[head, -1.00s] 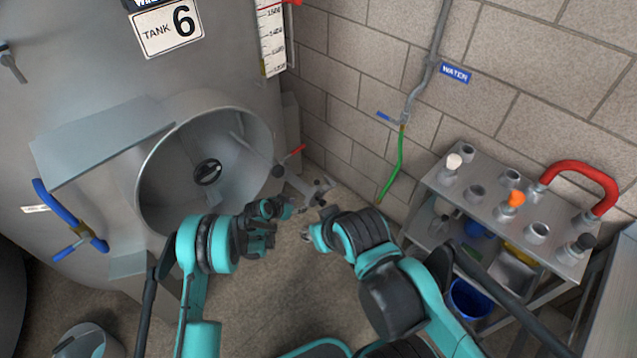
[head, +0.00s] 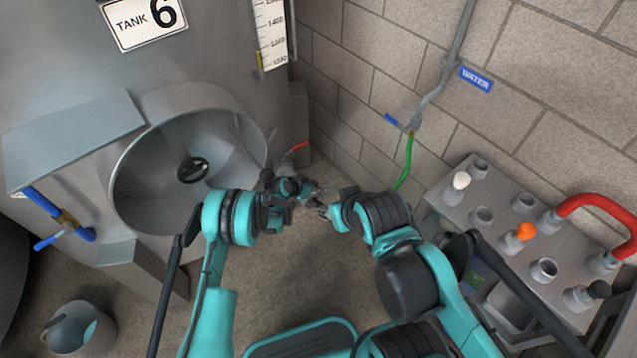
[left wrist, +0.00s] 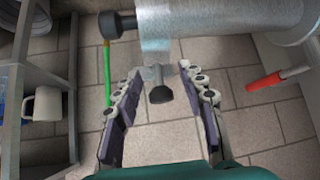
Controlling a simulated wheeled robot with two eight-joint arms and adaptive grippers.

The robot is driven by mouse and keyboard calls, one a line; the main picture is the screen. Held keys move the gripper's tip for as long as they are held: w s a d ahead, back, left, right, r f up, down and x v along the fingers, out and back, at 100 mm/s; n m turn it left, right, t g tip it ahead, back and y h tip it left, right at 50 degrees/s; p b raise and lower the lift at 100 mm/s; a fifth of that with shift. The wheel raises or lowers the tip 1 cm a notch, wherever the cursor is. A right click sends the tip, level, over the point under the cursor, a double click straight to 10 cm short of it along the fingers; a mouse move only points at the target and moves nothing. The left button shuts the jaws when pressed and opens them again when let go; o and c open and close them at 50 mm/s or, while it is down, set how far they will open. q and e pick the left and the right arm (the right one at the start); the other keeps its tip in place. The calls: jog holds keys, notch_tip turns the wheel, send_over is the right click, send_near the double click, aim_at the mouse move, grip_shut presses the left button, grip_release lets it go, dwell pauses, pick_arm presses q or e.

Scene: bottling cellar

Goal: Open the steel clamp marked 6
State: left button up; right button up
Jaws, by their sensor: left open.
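The steel clamp (left wrist: 155,35) is a band around a steel pipe, at the top of the left wrist view. A dark knob (left wrist: 160,95) hangs below it, between the two fingers of my left gripper (left wrist: 163,75). The fingers are open, one on each side of the knob, with visible gaps. In the head view my left gripper (head: 294,188) is at the tank outlet's pipework and covers most of the clamp. My right gripper (head: 326,208) is just to its right; its finger opening is too small to judge. No number on the clamp is readable; the tank sign (head: 145,20) reads 6.
A red valve handle (left wrist: 278,78) is close to the right of my left gripper. The round manway (head: 190,165) is left of it. A green hose (head: 405,162) hangs on the wall. A steel cart (head: 545,235) with fittings stands at the right, a bucket (head: 80,330) at lower left.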

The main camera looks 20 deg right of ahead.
pick_arm(q)
grip_shut()
dwell(0.3)
jog(key=shift+s+a+r, duration=0.1)
jog(key=shift+a+r, duration=0.2)
jog(key=shift+a, duration=0.05)
dwell(0.5)
jog(key=shift+s+a+r, duration=0.2)
jog(key=shift+a+r, duration=0.05)
jog(key=shift+a, duration=0.3)
jog(key=shift+s+a+r, duration=0.2)
jog(key=shift+a+r, duration=0.05)
jog(key=shift+a, duration=0.25)
jog(key=shift+s+a+r, duration=0.15)
jog(key=shift+s+a, duration=0.05)
jog(key=shift+a, duration=0.4)
jog(key=shift+s+a+r, duration=0.1)
jog(key=shift+s+a, duration=0.1)
jog(key=shift+a, duration=0.4)
